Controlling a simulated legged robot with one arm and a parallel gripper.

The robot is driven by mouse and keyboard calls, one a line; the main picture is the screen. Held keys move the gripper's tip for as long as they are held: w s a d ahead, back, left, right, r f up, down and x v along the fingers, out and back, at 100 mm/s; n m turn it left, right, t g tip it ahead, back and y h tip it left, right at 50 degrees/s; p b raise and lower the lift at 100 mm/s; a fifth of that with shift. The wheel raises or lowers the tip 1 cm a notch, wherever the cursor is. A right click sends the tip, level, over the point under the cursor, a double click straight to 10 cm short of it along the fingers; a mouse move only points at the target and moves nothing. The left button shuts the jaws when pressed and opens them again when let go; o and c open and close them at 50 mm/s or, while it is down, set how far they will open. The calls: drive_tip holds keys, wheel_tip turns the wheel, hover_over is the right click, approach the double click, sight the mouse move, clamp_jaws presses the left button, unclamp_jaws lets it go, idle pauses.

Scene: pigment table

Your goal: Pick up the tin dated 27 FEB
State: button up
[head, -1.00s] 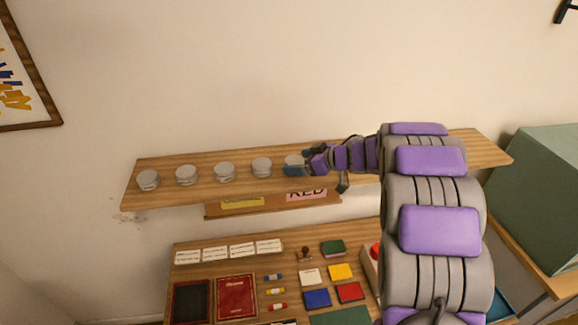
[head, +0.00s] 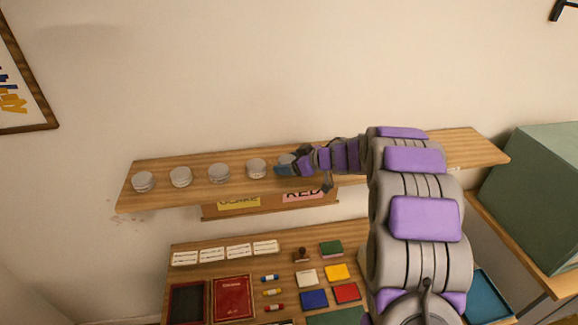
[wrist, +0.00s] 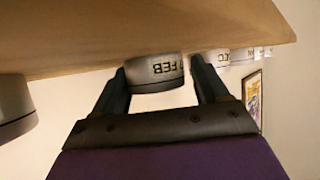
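Several round grey tins stand in a row on the wooden shelf (head: 400,160) in the head view. My gripper (head: 285,164) is at the rightmost visible tin (head: 287,158), which its fingers partly cover. The wrist view is upside down. There this tin (wrist: 155,75) stands between the two fingers of my gripper (wrist: 160,72), with a label ending in FEB. A narrow gap shows at the right finger. The gripper is open around the tin, which rests on the shelf.
The neighbouring tin (head: 257,168) stands close to the left of my gripper. Another tin (wrist: 15,105) is at the wrist view's left edge. Below the shelf, a table (head: 215,262) holds cards, books and coloured blocks. A green box (head: 535,200) stands at right.

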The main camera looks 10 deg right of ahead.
drive_tip(key=shift+w+d+f, duration=0.1)
drive_tip(key=shift+d, duration=0.65)
drive_tip(key=shift+c, duration=1.4)
drive_tip(key=shift+d, duration=0.2)
drive_tip(key=c, duration=0.3)
drive_tip(key=shift+a, duration=0.15)
drive_tip(key=shift+c, duration=0.5)
